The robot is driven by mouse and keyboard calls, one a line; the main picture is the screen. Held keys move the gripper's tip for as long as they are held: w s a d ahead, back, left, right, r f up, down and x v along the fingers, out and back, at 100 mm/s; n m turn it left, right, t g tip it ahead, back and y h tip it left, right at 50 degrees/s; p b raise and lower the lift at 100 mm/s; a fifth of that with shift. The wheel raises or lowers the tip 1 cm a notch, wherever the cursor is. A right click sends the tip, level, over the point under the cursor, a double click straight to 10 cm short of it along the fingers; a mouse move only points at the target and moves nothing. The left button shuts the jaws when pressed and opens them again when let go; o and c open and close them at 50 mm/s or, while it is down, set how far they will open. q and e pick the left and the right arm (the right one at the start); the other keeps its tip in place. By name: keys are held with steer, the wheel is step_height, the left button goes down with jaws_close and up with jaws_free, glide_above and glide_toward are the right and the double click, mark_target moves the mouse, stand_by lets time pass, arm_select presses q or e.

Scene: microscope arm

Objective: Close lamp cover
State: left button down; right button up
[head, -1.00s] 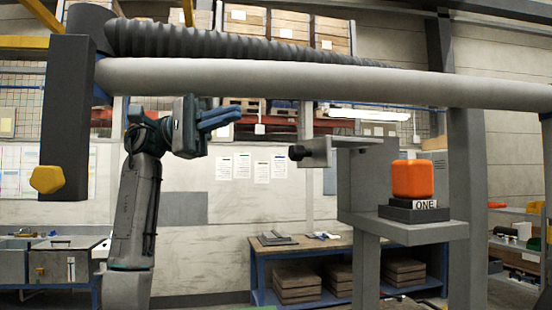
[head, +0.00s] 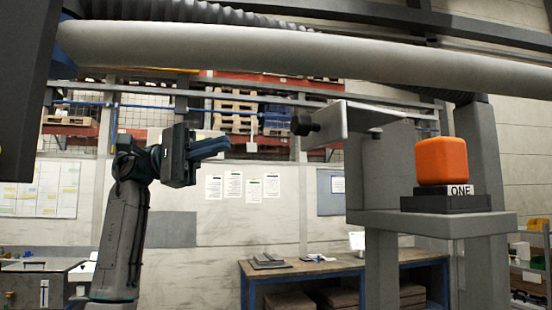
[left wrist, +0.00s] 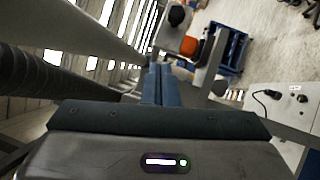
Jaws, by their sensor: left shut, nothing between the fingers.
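The lamp cover, a grey plate (head: 334,124) with a black knob (head: 304,125) on its left face, stands out to the left of the grey housing (head: 385,170). An orange block (head: 441,161) sits on a dark base marked "ONE" on the shelf right of it. My left gripper (head: 229,145) is shut and empty, left of the knob and apart from it, its fingers pointing right. In the left wrist view, the shut fingers (left wrist: 160,72) point towards the knob (left wrist: 176,15) and the orange block (left wrist: 190,46). My right gripper is not in view.
A thick pale horizontal tube (head: 280,55) and a ribbed dark hose (head: 190,12) run above my left arm and the cover. A workbench (head: 330,264) stands low behind. The space between gripper and knob is clear.

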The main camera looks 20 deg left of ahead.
arm_select(q)
steer(key=s+d+p, duration=0.2)
steer(key=d+p, duration=0.2)
steer(key=d, duration=0.8)
steer(key=shift+s+d, duration=0.15)
stand_by(0.3)
